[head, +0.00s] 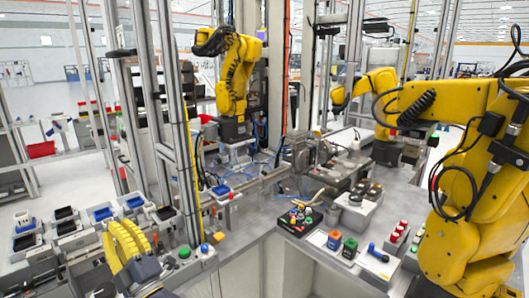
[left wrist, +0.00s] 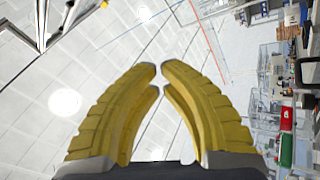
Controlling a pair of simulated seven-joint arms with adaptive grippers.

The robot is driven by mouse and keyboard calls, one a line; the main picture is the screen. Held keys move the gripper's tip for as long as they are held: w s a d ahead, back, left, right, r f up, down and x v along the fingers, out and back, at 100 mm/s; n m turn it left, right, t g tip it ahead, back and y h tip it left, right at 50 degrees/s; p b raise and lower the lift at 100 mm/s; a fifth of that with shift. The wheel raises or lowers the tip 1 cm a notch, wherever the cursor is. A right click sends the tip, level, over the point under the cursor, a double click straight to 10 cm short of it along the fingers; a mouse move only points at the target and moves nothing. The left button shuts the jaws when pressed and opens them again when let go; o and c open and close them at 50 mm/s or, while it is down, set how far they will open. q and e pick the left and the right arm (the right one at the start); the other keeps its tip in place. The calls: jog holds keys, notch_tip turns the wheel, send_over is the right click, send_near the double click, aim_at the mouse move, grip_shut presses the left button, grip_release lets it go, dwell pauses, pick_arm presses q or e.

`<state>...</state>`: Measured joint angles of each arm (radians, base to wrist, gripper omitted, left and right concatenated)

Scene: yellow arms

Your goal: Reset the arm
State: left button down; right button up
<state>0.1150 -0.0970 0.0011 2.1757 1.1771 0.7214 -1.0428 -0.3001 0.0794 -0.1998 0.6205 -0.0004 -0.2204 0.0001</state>
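My left gripper (head: 128,238) is at the lower left of the head view, with its ribbed yellow fingers pointing up. In the left wrist view its two curved fingers (left wrist: 160,72) lean together, with only a narrow gap at the tips. Nothing is held between them. Behind the fingers, that view shows a tiled white surface with bright lights. My right gripper is not in view.
Bins with blue and black contents (head: 66,222) stand left of my left gripper. A workbench ahead holds a dark tray of coloured pieces (head: 300,218), an orange-topped block (head: 334,239) and a green-topped block (head: 350,247). A large yellow industrial arm (head: 465,185) fills the right side.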

pick_arm(q)
jog(key=d+f+m+t+h, duration=0.1)
jog(key=d+m+t+h, duration=0.8)
jog(key=m+h, duration=0.4)
jog(key=s+d+f+m+g+h, duration=0.2)
jog(key=d+f+m+g+h, duration=0.25)
jog(key=f+m, duration=0.4)
jog(key=s+d+f+m+g+h, duration=0.2)
jog(key=d+f+m+g+h, duration=0.3)
jog(key=f+m, duration=0.4)
jog(key=s+a+f+g+y, duration=0.45)
jog(key=s+f, duration=0.45)
jog(key=f, duration=0.5)
jog(key=s+a+f+g+y, duration=0.4)
jog(key=s+a+f, duration=0.1)
jog(key=s+a, duration=0.55)
jog(key=s+d+f+g+h, duration=0.1)
jog(key=d+f+g+h, duration=0.15)
jog(key=f, duration=1.25)
jog(key=s+d+f+g+h, duration=0.15)
jog(key=d+f, duration=0.25)
jog(key=f, duration=1.1)
jog(key=s+f+n+g, duration=0.2)
jog(key=s+f+n, duration=0.2)
jog(key=s+f, duration=1.7)
jog(key=shift+s+a+f+h, duration=0.15)
jog(key=shift+s+f+h, duration=0.25)
jog(key=shift+s, duration=0.35)
